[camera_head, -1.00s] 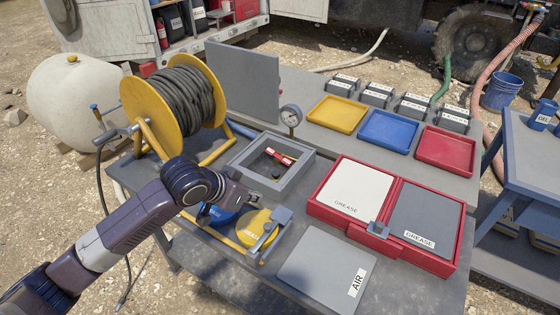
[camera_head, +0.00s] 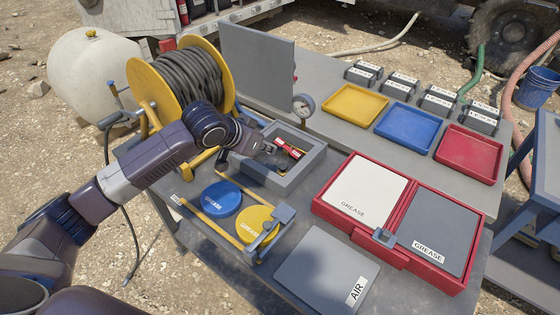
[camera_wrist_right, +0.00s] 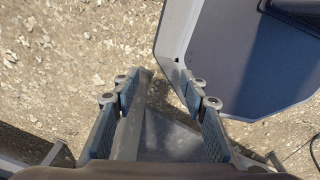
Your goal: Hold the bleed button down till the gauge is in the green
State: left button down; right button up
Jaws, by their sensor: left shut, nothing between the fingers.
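The round white gauge (camera_head: 303,106) stands behind the grey open-topped box (camera_head: 312,165) on the bench. Its needle and coloured zones are too small to read. Inside the box are a red handle (camera_head: 288,148) with a white label and dark small parts. I cannot clearly make out the bleed button; my gripper covers part of the box interior. My left gripper (camera_head: 268,149) is shut and empty, its tips over the left part of the box. I cannot tell whether it touches anything. My right gripper (camera_wrist_right: 161,92) is open and empty in the right wrist view.
A grey upright panel (camera_head: 257,75) and a yellow hose reel (camera_head: 142,88) stand beside the box. Blue (camera_head: 221,198) and yellow (camera_head: 255,222) grease lids lie in front. A red case (camera_head: 330,212) stands right. Gravel and a grey surface (camera_wrist_right: 235,60) lie near my right gripper.

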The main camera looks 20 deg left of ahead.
pick_arm(q)
send_over(280, 170)
jog(key=f, duration=0.5)
jog(key=shift+s+a+p, duration=0.1)
jog(key=shift+s+p, duration=0.1)
jog(key=shift+p, duration=0.2)
jog(key=f, duration=0.3)
jog(key=shift+w+f+p, duration=0.2)
jog(key=shift+p, duration=0.15)
jog(key=shift+s+f, duration=0.1)
jog(key=shift+f, duration=0.55)
pick_arm(e)
jog(key=shift+w+d+r, duration=0.25)
jog(key=shift+w+r, duration=0.05)
jog(key=shift+r, duration=0.2)
jog(key=shift+w+d+r, duration=0.2)
jog(key=shift+w+r, duration=0.1)
jog(key=shift+r, duration=0.2)
